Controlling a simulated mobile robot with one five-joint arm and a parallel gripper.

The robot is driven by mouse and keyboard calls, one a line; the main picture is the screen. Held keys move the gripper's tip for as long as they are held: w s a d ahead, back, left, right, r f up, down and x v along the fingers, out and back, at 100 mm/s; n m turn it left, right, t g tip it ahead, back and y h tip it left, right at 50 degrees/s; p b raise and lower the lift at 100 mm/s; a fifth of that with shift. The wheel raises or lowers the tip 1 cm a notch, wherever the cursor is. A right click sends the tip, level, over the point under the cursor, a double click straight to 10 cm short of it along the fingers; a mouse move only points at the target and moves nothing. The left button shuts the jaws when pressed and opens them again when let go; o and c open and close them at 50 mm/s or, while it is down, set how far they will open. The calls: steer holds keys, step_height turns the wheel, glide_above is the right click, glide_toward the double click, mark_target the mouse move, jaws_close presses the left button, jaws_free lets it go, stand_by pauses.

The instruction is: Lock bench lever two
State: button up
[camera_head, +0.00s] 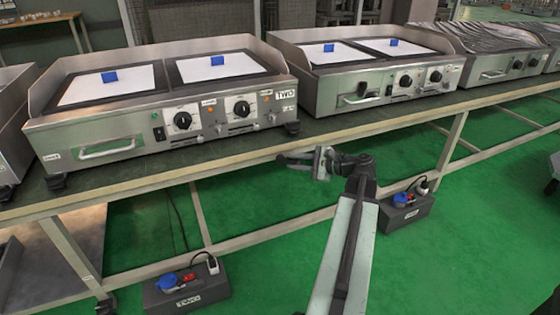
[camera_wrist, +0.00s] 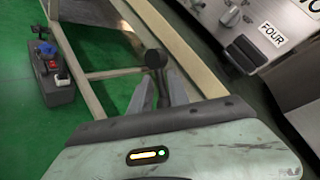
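My gripper (camera_head: 303,163) is just below the front edge of the bench (camera_head: 240,165), between the two middle appliances. Its grey fingers (camera_wrist: 159,92) stand apart in the wrist view, so it looks open. A dark rounded stem (camera_wrist: 155,60) shows between or beyond the fingers; I cannot tell whether it is a lever or part of my gripper. I cannot clearly make out bench lever two in either view.
Steel appliances stand along the bench, the left one (camera_head: 75,140) and the right one (camera_head: 320,90) with blue-tabbed sheets on top. Socket boxes (camera_head: 185,292) (camera_head: 405,212) sit on the green floor. A bench leg (camera_head: 455,140) stands to the right. A FOUR label (camera_wrist: 272,34) shows in the wrist view.

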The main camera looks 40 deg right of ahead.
steer(key=b+x, duration=0.1)
steer(key=x, duration=0.5)
steer(key=shift+f, duration=0.1)
jaws_close()
stand_by(1.2)
